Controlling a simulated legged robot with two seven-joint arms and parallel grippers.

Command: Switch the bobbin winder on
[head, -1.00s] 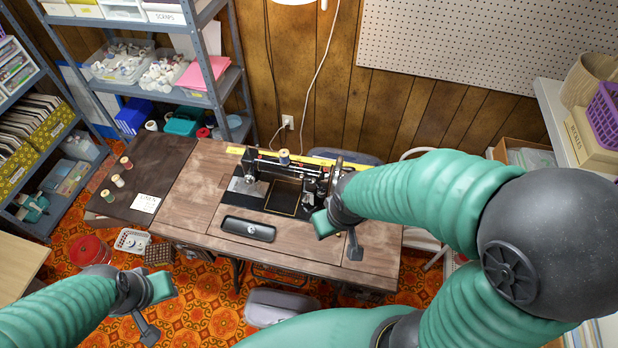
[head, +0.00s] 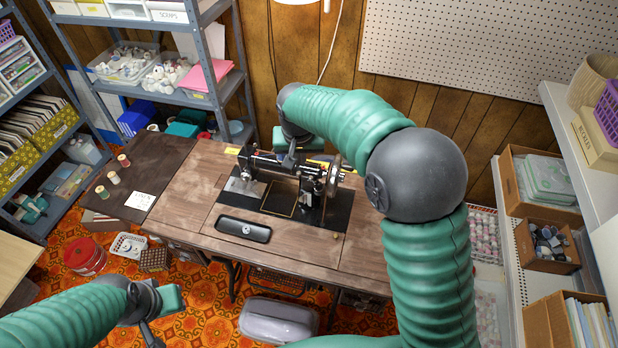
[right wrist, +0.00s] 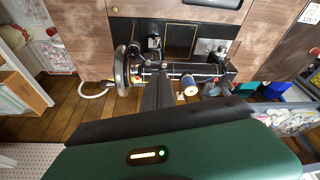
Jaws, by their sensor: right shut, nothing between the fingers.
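The black sewing machine (head: 312,190) stands on the wooden treadle table, its handwheel (head: 334,176) at the right end. In the right wrist view the handwheel (right wrist: 121,70) is at the left, with small metal and red parts beside it. I cannot clearly pick out the bobbin winder among these. A blue thread spool (right wrist: 189,85) sits on the machine's top. My right gripper (head: 289,164) is shut and empty, pointing down over the machine's back, left of the handwheel; contact cannot be told. My left gripper (head: 152,338) hangs low at the left, partly cut off, away from the table.
Shelves stand at left and right.

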